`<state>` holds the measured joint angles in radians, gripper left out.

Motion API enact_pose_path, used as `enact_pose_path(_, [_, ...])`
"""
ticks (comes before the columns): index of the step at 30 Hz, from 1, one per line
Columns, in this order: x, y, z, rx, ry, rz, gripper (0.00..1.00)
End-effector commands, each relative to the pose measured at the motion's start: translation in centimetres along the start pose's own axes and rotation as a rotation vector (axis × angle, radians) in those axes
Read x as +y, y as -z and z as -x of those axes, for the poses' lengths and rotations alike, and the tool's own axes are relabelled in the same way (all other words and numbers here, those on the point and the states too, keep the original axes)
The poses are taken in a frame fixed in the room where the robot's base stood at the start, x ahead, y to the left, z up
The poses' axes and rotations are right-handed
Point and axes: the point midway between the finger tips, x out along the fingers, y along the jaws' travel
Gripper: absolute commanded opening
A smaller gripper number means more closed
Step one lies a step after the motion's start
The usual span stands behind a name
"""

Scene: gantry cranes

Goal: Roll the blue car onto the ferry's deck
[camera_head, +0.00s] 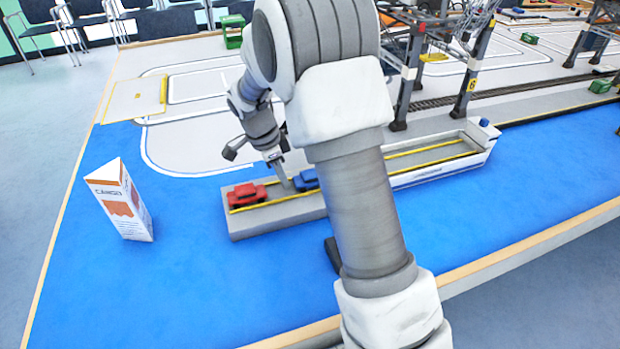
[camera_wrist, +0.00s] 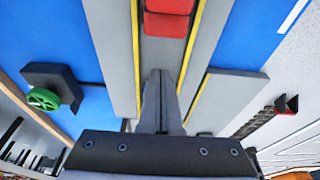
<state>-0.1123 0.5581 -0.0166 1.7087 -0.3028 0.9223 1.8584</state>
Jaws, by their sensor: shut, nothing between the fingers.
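The blue car (camera_head: 306,180) stands between yellow lines on a grey ramp (camera_head: 285,217), partly hidden behind my arm. The ferry (camera_head: 470,152) lies to the right, a long pale hull with a grey deck and yellow lines; its left part is hidden by my arm. A red car (camera_head: 246,195) stands on the left part of the ramp and also shows in the wrist view (camera_wrist: 166,22). My gripper (camera_head: 286,187) is shut and empty, pointing down between the two cars, close to the blue car's left end. In the wrist view its fingertips (camera_wrist: 160,76) are together over the lane.
A white and orange cargo carton (camera_head: 122,201) stands on the blue surface at left. Crane legs (camera_head: 405,85) rise behind the ferry. A dark block with a green wheel (camera_wrist: 45,98) is beside the ramp. The blue area in front is mostly clear.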

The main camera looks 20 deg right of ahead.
Motion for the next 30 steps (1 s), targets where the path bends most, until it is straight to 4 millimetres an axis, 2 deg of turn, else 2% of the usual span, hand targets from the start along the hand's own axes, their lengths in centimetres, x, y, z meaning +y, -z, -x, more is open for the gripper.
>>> enact_pose_path(8, [0.0, 0.3, -0.1, 0.0, 0.0, -0.001, 0.0])
enact_pose_path(30, [0.0, 4.0, -1.0, 0.001, 0.0, -0.002, 0.0])
